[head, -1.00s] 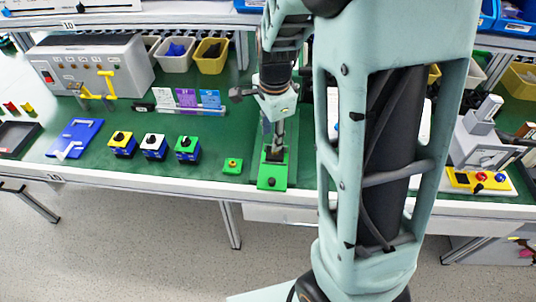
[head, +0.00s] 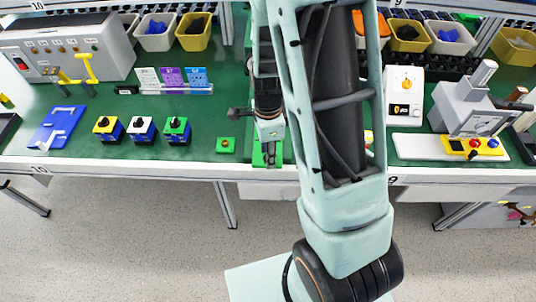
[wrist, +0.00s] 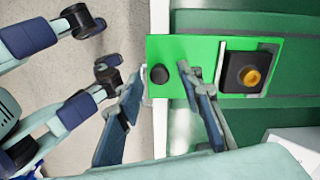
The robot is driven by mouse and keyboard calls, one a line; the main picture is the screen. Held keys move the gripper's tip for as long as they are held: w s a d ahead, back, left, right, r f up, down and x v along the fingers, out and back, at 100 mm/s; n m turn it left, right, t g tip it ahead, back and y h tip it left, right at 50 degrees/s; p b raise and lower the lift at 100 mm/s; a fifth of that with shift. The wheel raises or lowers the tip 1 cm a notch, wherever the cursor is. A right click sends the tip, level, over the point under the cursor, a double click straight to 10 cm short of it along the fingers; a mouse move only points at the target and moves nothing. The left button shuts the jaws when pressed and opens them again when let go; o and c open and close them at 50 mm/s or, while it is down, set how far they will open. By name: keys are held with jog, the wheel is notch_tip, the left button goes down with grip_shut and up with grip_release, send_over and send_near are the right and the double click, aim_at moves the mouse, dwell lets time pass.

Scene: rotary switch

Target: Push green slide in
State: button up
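The green slide (wrist: 195,50) is a flat bright green plate with a round black knob (wrist: 158,74) near its left end in the wrist view. A black square with a brass-coloured centre (wrist: 250,77) sits toward its other end. In the head view the slide (head: 258,160) lies at the table's front edge, mostly hidden behind my gripper. My gripper (wrist: 160,76) is open and points down at the slide. Its fingertips are on either side of the black knob in the wrist view, with gaps to it. I cannot tell whether they touch the plate.
A small green block (head: 226,144) stands left of the slide. Further left are green, white and yellow-topped rotary switches (head: 141,129) and a blue plate (head: 57,128). A grey machine (head: 470,105) stands at the right. Bare floor lies before the table edge.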

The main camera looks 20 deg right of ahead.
jog(key=shift+f, duration=0.4)
grip_shut()
